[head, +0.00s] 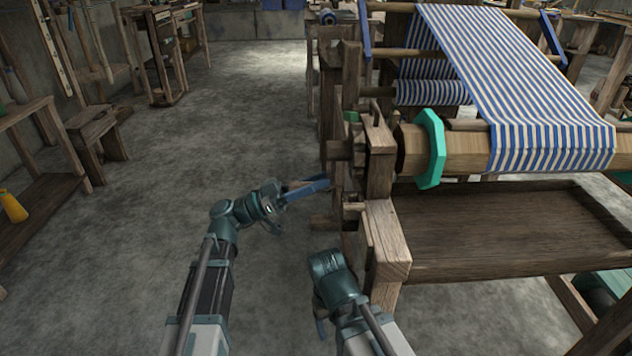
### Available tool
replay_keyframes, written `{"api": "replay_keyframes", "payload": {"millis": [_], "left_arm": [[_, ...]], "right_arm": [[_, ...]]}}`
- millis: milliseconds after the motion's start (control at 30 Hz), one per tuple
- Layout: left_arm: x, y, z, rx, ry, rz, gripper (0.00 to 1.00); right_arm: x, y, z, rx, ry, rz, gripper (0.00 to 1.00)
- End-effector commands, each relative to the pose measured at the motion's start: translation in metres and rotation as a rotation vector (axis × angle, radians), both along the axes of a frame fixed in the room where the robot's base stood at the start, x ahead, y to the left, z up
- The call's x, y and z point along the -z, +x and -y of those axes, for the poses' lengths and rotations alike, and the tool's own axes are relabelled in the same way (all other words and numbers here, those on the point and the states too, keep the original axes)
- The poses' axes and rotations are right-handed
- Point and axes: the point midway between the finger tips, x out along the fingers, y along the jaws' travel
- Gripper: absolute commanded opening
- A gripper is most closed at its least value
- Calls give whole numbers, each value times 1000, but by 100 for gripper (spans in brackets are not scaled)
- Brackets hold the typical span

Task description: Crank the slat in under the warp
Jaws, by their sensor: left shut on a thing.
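The blue-and-white striped warp (520,85) runs down from the back of the loom over a thick wooden beam (462,146). A green octagonal flange (431,148) sits near the beam's left end. My left gripper (277,198) is shut at the loom's left side, on the near end of a blue bar (308,188) that looks like the crank handle. The bar reaches right toward the loom's side frame. I cannot make out the slat.
The loom's wooden side frame (388,240) stands close to the right of both arms. A wooden tray-like board (490,235) lies below the beam. A stool (97,135) and a bench (40,195) stand at left. The floor between is clear.

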Motion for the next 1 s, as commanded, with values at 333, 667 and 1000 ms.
{"api": "replay_keyframes", "payload": {"millis": [333,667,1000], "left_arm": [[0,3,-1,-9,1,-4,0],[0,3,0,-9,1,-2,0],[-1,7,10,-9,1,30,0]], "right_arm": [[0,0,0,0,0,0,71],[0,0,0,0,0,0,71],[0,0,0,0,0,0,71]]}}
